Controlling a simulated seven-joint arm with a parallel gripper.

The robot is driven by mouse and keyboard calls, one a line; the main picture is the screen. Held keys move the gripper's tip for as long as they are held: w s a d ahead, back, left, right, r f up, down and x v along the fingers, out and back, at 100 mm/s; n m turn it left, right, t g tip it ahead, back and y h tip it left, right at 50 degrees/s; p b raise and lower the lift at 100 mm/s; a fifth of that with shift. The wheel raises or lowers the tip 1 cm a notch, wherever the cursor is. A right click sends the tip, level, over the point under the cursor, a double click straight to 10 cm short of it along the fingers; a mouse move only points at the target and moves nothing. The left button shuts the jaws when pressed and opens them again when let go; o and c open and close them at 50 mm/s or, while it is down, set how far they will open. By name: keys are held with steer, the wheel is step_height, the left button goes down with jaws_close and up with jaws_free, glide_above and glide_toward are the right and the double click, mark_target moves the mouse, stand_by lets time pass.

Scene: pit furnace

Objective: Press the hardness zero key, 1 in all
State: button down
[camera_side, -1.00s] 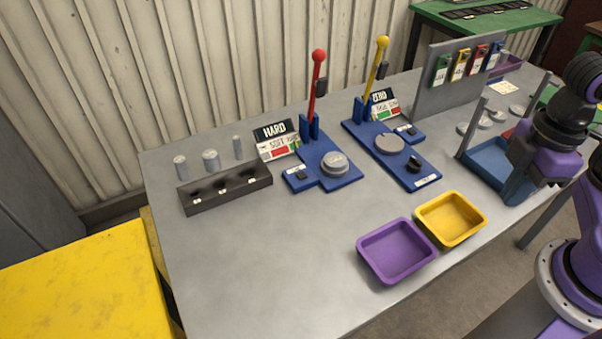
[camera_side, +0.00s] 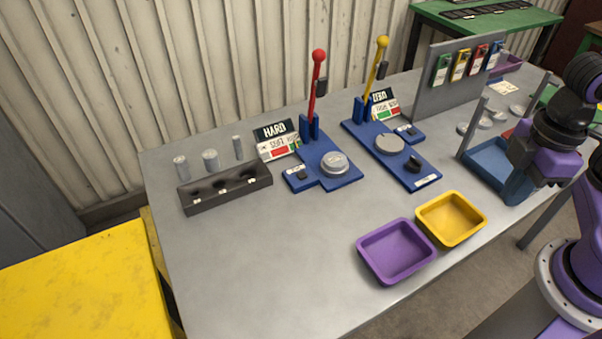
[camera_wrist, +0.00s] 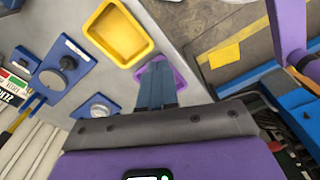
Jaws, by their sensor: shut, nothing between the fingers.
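The hardness station stands mid-table in the side view, a blue base (camera_side: 336,183) with a red-knobbed lever (camera_side: 316,85), a silver disc (camera_side: 334,163) and a HARD sign (camera_side: 276,140). A small black key (camera_side: 301,174) sits on its left front corner beside a white label too small to read; I take it as the hardness zero key. My gripper (camera_wrist: 158,82) is shut and empty in the wrist view, above the table near the trays and well right of the key. In the side view its fingers are hard to tell from the blue tray. The key is not visible in the wrist view.
A second blue station (camera_side: 395,160) with a yellow-knobbed lever stands to the right. Purple (camera_side: 397,252) and yellow (camera_side: 451,218) trays lie in front. A dark holed block (camera_side: 226,188) stands left, a blue tray (camera_side: 490,160) right. The table's front left is clear.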

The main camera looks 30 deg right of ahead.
steer(key=w+a+f+y, duration=0.2)
steer(key=w+a+y, duration=0.1)
steer(key=w+a, duration=0.7)
steer(key=m+t+h, duration=0.1)
steer(key=t+h, duration=0.1)
steer(key=t, duration=0.7)
glide_above(304, 177)
steer(key=shift+f, duration=2.5)
steer(key=shift+y, duration=0.3)
steer(key=shift+f, duration=4.45)
steer(key=shift+f, duration=0.1)
